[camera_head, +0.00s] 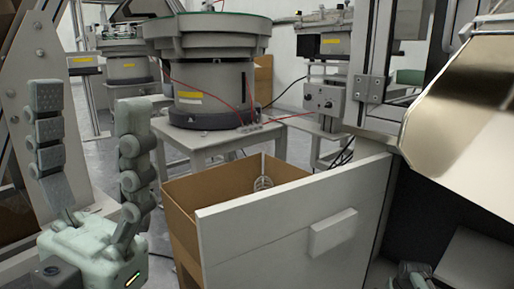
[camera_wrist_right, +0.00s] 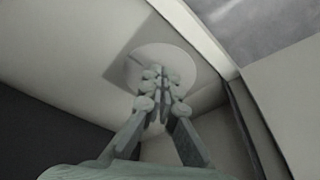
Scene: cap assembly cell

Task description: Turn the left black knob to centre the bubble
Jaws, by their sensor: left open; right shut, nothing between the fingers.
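A small grey box (camera_head: 325,98) on a stand right of centre in the head view carries small dark knob-like parts. They are too small to tell which is the left black knob, and I can make out no bubble. My left gripper (camera_head: 91,98) is open and empty at the left, fingers pointing up, far from that box. My right gripper (camera_wrist_right: 158,76) is shut with nothing between its fingers in the right wrist view. Its tips lie in front of a pale round disc (camera_wrist_right: 178,58) on a pale panel; I cannot tell whether they touch.
A cardboard box (camera_head: 195,190) stands in front with a wire-like item inside, behind a white panel (camera_head: 285,228) with a raised block. A large round feeder (camera_head: 212,85) stands on a table behind. A shiny metal sheet (camera_head: 470,115) slopes at the right.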

